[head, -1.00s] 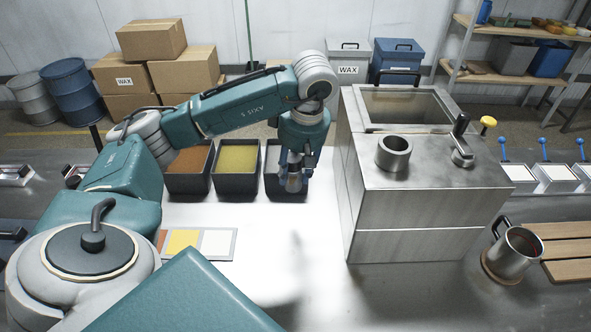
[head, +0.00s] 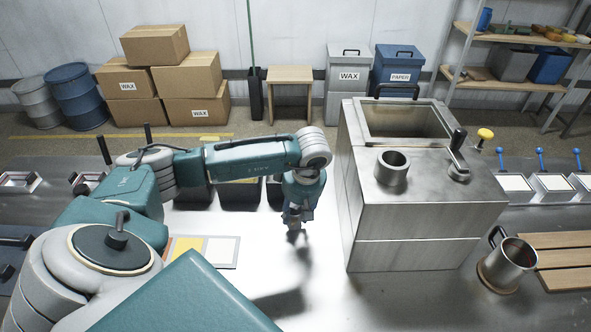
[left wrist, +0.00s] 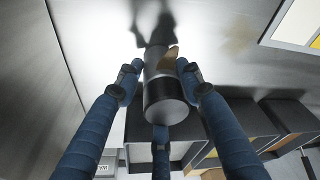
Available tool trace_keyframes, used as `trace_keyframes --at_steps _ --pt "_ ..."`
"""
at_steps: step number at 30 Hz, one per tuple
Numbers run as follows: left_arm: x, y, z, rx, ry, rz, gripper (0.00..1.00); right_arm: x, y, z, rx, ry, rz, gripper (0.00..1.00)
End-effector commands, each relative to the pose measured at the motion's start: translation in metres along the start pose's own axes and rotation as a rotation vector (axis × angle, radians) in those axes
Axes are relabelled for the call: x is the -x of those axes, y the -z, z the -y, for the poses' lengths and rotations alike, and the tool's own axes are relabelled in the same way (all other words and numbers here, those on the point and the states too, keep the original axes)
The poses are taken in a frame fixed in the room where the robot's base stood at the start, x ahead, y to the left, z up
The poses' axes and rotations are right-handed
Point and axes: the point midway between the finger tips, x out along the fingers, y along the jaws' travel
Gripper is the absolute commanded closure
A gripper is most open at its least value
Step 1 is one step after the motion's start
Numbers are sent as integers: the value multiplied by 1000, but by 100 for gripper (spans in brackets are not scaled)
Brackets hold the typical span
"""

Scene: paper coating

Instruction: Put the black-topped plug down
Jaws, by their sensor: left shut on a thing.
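My left gripper (head: 295,222) hangs pointing down over the bright bench top (head: 330,285), left of the steel tank. In the left wrist view, my left gripper (left wrist: 158,88) has its blue fingers closed around the plug (left wrist: 165,103), a grey cylinder whose dark round end faces the camera. The plug appears held above the bench, with a shadow beyond it. In the head view the plug is too small and dark to tell from the fingers. My right gripper is not in view.
The steel tank (head: 415,225) with an open top stands close on the right. Dark bins (head: 240,196) stand behind my left arm. A metal mug (head: 513,262) stands at the right. The bench front is clear.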

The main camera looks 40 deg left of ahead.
Motion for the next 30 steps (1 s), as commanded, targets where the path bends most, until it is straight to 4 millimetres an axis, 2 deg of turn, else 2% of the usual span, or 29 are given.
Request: trace_keyframes --at_steps 5,6,8,9,20,21,26,30 --pt "-4 -1 0 0 -1 0 95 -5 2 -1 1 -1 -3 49" --pt "-3 -1 0 0 0 0 57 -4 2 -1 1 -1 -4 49" --pt "-2 -1 0 0 0 0 45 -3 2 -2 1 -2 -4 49" --pt "-2 -1 0 0 0 0 43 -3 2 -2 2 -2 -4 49" --pt "4 1 0 0 0 0 43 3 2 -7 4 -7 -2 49" --pt "5 0 -1 0 -4 0 43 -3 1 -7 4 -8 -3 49" --pt "33 0 -2 0 -8 -2 43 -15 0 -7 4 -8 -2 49" --pt "65 0 -3 -1 -9 -1 43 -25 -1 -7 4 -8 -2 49"
